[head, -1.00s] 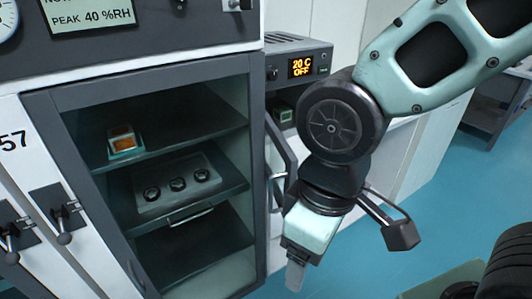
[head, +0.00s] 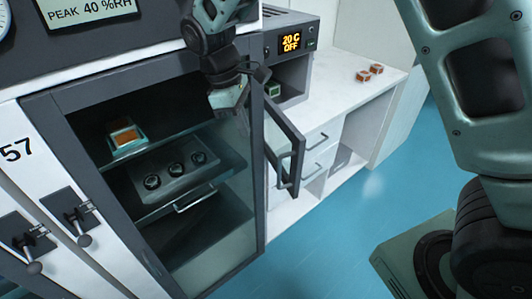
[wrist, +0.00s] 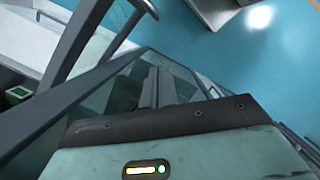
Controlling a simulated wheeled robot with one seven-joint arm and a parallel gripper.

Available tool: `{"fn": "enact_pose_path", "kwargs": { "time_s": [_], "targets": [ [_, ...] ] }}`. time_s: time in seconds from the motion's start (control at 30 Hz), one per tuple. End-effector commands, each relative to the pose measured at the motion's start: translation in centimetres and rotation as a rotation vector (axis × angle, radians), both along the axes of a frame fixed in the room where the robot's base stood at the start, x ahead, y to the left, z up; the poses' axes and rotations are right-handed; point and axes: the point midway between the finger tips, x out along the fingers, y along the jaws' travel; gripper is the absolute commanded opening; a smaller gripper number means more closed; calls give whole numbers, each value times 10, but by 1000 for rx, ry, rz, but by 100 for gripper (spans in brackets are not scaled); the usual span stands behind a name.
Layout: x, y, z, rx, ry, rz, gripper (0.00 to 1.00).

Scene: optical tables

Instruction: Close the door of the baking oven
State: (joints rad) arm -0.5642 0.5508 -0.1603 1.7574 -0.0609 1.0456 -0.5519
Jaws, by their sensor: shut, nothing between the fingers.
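The baking oven (head: 290,62) is the grey box with the "20 C OFF" display on the white counter. Its dark-framed glass door (head: 296,133) stands wide open, swung out toward me, with a bar handle (head: 284,172) near its free edge. My gripper (head: 238,112) is shut and empty, left of the door, in front of the tall cabinet. In the wrist view the shut fingers (wrist: 150,86) lie close to glass and the dark door frame (wrist: 68,50), with the handle (wrist: 103,42) beyond. I cannot tell whether they touch.
A tall cabinet (head: 150,80) with shelves and a humidity display stands close on the left. A small green box (head: 273,89) sits in the oven opening. Small brown pieces (head: 370,73) lie on the counter (head: 345,85).

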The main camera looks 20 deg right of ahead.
Motion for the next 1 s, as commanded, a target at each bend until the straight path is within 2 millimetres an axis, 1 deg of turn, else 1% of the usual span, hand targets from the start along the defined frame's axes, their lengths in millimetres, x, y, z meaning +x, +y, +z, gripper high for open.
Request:
{"fn": "enact_pose_path", "kwargs": {
  "time_s": [0.17,0.4,0.47,0.5,0.6,0.7,0.83,1.0],
  "targets": [
    [-6,-7,-29,-2,6,-2,0],
    [-13,-17,-77,-2,6,-2,0],
    [-15,-19,-88,-2,6,-3,0],
    [-18,-26,-83,0,1,-4,0],
    [-26,-38,-83,0,1,-4,0],
    [-31,-46,-85,1,2,-4,0],
    [-34,-51,-86,2,0,-3,0],
    [-34,-52,-87,2,-1,-2,0]
  ]
}}
